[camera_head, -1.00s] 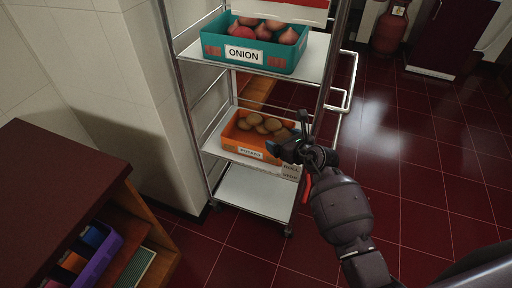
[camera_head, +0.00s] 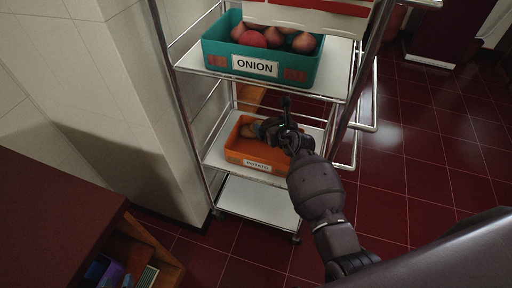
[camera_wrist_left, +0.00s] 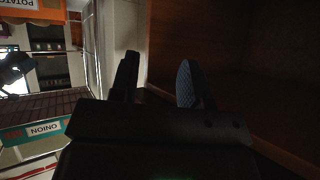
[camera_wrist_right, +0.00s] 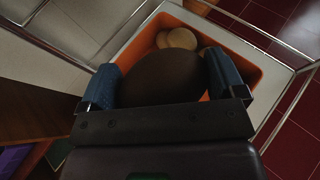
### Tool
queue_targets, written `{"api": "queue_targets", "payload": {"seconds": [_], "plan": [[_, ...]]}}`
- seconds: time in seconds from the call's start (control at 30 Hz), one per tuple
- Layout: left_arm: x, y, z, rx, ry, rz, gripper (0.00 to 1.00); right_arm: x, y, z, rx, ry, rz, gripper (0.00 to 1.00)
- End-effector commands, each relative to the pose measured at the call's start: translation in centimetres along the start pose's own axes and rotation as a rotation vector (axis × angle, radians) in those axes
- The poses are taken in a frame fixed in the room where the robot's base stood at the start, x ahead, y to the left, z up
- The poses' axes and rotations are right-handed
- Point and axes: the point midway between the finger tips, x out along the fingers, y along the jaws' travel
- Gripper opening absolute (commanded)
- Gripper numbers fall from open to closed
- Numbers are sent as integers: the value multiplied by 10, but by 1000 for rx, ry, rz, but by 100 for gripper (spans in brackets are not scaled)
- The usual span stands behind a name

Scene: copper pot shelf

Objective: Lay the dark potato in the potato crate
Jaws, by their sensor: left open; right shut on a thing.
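The dark potato (camera_wrist_right: 160,78) is large and brown, held between the blue-padded fingers of my right gripper (camera_wrist_right: 163,72) in the right wrist view. The potato crate is orange (camera_head: 242,153) with a POTATO label, on the cart's middle shelf; it also shows in the right wrist view (camera_wrist_right: 243,64). Lighter potatoes (camera_wrist_right: 181,39) lie in it. In the head view my right gripper (camera_head: 264,129) is over the crate and hides part of the inside; I cannot tell the exact height. My left gripper (camera_wrist_left: 158,72) is open and empty in the left wrist view, beside a brown panel.
A teal onion crate (camera_head: 216,53) stands on the shelf above, close over my right gripper. The metal cart posts (camera_head: 346,115) flank the shelves. The bottom shelf (camera_head: 258,205) is empty. A dark red-topped cabinet (camera_head: 50,210) stands at the left.

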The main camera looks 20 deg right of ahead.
Motion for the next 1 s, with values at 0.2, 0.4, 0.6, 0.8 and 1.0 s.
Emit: {"api": "queue_targets", "payload": {"seconds": [0.2, 0.4, 0.6, 0.8, 1.0], "plan": [[-1, 0, 10, -1, -16, -1, 43, 3, 0, -8, -1, 2, 0, 60], [2, 1, 26, 1, -39, 1, 43, 15, 0, -39, 0, 6, 1, 60], [6, 2, 20, 4, -27, 5, 43, 21, 0, -52, 0, 2, 0, 60], [12, 5, 28, 6, -39, 9, 43, 31, 0, -78, 0, 7, 0, 60], [19, 7, 29, 11, -38, 15, 43, 39, 0, -95, 0, 3, 1, 60]]}}
